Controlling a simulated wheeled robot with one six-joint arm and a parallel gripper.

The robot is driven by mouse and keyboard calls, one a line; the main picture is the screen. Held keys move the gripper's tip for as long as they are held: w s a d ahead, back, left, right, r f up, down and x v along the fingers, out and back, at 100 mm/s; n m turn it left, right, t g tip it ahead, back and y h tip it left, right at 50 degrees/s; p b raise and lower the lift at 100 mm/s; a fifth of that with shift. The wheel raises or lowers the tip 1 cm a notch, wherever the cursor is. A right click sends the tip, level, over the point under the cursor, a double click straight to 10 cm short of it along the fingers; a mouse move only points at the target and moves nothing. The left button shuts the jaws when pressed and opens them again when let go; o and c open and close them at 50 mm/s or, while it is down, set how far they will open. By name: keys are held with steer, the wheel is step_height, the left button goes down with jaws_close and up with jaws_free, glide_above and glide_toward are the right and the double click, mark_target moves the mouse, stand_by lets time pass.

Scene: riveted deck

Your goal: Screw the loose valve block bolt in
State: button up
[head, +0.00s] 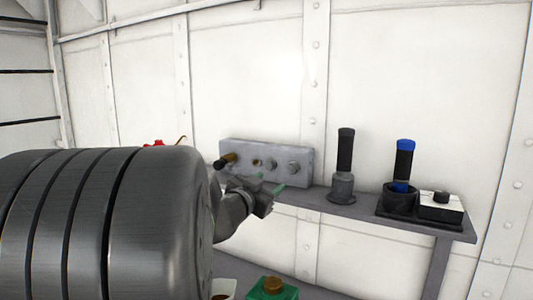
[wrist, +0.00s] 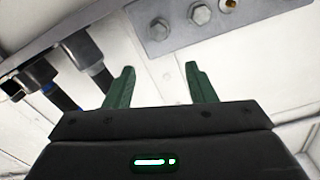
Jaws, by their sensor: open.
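The grey valve block (head: 310,165) stands on the shelf against the wall. A part with a dark end and brass-coloured shank (head: 228,158) sticks out from its left end; it looks like the loose bolt. Beside it is a small brass fitting (head: 257,162), then two grey hex bolts (head: 273,165) (head: 294,168). In the wrist view, the block (wrist: 180,28) crosses the top, with the two hex bolts and brass fitting (wrist: 229,4); the protruding part is out of view. My gripper (head: 270,187) is in front of the block, its green fingers (wrist: 162,82) apart and empty.
Below are a green box (head: 270,291) and a pale container (head: 222,290).

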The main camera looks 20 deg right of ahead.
steer(key=n, duration=0.2)
steer(key=p, duration=0.2)
glide_toward(292, 169)
steer(key=x, duration=0.8)
steer(key=shift+w+f, duration=0.1)
steer(key=shift+c, duration=0.4)
steer(key=c, duration=0.9)
steer(key=shift+m, duration=0.7)
steer(key=o, duration=1)
